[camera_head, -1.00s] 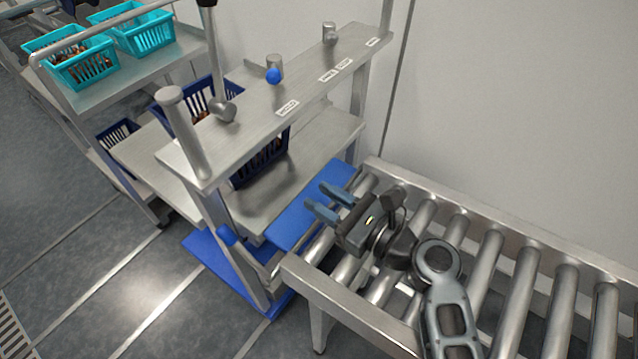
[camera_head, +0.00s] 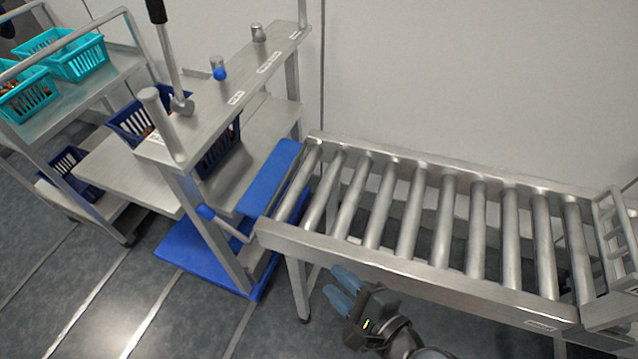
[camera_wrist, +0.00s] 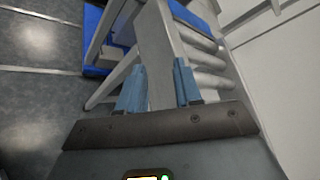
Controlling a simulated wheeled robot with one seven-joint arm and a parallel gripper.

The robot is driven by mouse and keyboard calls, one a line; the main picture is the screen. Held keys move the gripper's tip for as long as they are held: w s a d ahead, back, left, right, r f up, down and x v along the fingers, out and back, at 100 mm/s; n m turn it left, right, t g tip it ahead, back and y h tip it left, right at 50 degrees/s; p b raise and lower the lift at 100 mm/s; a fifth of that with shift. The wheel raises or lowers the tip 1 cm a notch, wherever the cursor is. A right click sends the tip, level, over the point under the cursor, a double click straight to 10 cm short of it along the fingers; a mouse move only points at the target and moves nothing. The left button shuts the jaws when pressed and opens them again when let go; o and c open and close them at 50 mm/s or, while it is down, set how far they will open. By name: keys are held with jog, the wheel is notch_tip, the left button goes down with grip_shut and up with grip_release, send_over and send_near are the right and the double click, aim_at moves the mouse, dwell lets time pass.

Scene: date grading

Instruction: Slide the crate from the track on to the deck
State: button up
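A navy crate with dates stands on the steel deck (camera_head: 242,170), behind the control beam. It shows above the beam (camera_head: 127,118) and below it (camera_head: 218,152); the beam hides its middle. The roller track (camera_head: 400,262) is bare, with no crate on its visible rollers. A blue flap (camera_head: 268,182) lies between deck and track. My gripper (camera_head: 338,287) is open and empty, in front of the track's near rail and well away from the crate. In the wrist view its two blue fingers (camera_wrist: 158,88) stand apart, with the track's end beyond them.
Turquoise crates (camera_head: 80,62) of dates stand on a cart at the left; another navy crate (camera_head: 62,168) sits on its lower shelf. A lever (camera_head: 168,55) and knobs stand on the beam (camera_head: 215,88). A blue base plate (camera_head: 195,258) lies low. The foreground floor is clear.

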jog(key=s+d+n+t+h+b, duration=0.25)
jog(key=s+d+n+h, duration=0.4)
jog(key=s+d, duration=0.65)
jog(key=s+d+r+n+t+h+b, duration=0.1)
jog(key=s+d+r+n, duration=0.4)
jog(key=s+r+n, duration=0.6)
jog(key=r+h+b, duration=0.1)
jog(key=b, duration=0.1)
jog(key=shift+s+b, duration=0.3)
jog(key=shift+b, duration=0.05)
jog(key=shift+a+t, duration=0.1)
jog(key=shift+t, duration=0.15)
